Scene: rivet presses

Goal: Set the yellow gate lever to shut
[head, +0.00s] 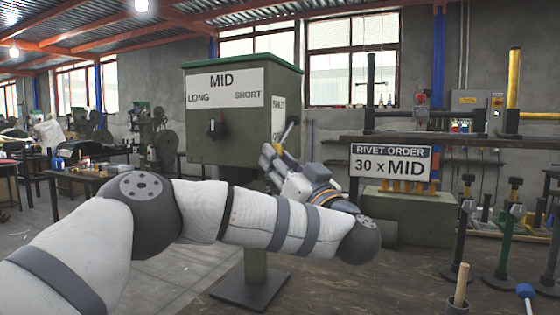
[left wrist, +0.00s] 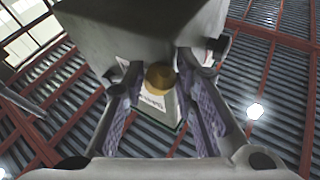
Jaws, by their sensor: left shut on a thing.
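A green press box (head: 235,100) stands on a post in the middle of the head view. A white label (head: 278,115) on its right side seems to read SHUT at the top; its lower word is partly hidden. A thin pale rod (head: 287,131) juts from that side, by the label. My left gripper (head: 270,160) is at the box's right side, near the rod. In the left wrist view, a yellow-brown knob of the gate lever (left wrist: 160,76) sits between the fingers of my left gripper (left wrist: 160,88), which is shut on it. My right gripper is not in view.
A sign (head: 392,161) reading RIVET ORDER 30 x MID stands to the right, before a shelf. Tall posts and tools (head: 508,220) crowd the far right.

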